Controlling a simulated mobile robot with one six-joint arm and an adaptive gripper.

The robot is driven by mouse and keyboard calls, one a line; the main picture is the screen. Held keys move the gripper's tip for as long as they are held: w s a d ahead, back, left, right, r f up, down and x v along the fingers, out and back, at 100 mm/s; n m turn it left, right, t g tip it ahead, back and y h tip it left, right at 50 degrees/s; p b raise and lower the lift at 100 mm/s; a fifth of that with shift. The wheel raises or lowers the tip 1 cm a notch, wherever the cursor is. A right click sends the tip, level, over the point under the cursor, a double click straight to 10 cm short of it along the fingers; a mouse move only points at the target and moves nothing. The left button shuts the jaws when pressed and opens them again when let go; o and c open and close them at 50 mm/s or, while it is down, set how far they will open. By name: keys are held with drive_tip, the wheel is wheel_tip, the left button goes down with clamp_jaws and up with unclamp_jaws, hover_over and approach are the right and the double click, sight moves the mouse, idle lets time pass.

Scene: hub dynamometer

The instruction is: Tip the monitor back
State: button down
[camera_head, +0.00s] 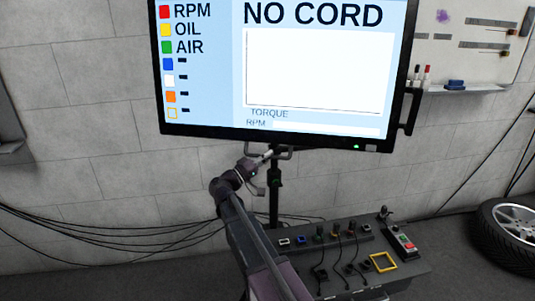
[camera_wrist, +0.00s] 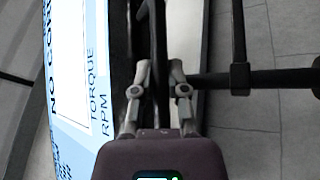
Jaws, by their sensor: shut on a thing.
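The monitor (camera_head: 310,70) is a large screen with a black frame, lit and showing "NO CORD", on a dark stand (camera_head: 274,195). A bar handle (camera_head: 288,151) sits under its lower edge. My gripper (camera_head: 268,155) is at this handle, below the middle of the screen. In the wrist view my gripper (camera_wrist: 158,75) has its two fingers on either side of a dark bar (camera_wrist: 160,40), shut on it. The screen's lower part (camera_wrist: 85,70) shows at the left there. The fingertips' exact contact is partly hidden in the head view.
A grey console (camera_head: 350,260) with knobs, cables and a yellow square outline stands below right. A tyre (camera_head: 512,232) lies at the far right. A whiteboard (camera_head: 465,40) with pens hangs on the block wall. Black cables (camera_head: 90,225) run along the wall at left.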

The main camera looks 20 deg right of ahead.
drive_tip(key=shift+s+a, duration=0.15)
drive_tip(key=c, duration=0.6)
unclamp_jaws()
drive_tip(key=shift+s+r, duration=0.1)
drive_tip(key=shift+s, duration=0.05)
drive_tip(key=shift+c, duration=0.2)
